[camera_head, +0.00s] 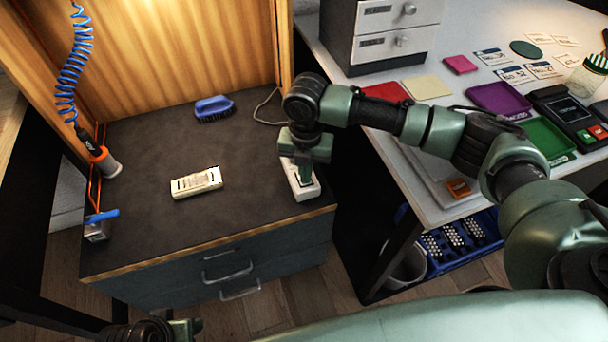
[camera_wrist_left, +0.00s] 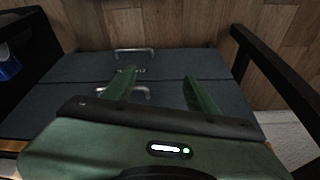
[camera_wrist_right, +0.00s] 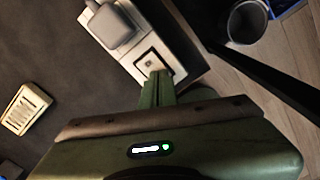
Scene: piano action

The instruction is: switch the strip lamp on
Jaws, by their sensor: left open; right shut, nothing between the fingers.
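A white switch box (camera_head: 302,190) lies at the right front corner of the dark bench top, with a cable (camera_head: 262,108) behind it. In the right wrist view the box (camera_wrist_right: 128,68) carries a grey plug (camera_wrist_right: 112,25) and a framed square switch (camera_wrist_right: 150,62). My right gripper (camera_head: 306,176) points down over the box; its shut fingers (camera_wrist_right: 157,75) hold nothing. The tips are at the switch's near edge; I cannot tell whether they touch it. My left gripper (camera_wrist_left: 158,82) is open and empty, in front of the drawers. The lamp itself is not clearly visible.
A cream slotted block (camera_head: 197,182) and a blue brush (camera_head: 213,108) lie on the bench. An orange-collared tool (camera_head: 103,160) hangs on a blue coiled hose at left. A white table (camera_head: 395,150) with trays stands to the right.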

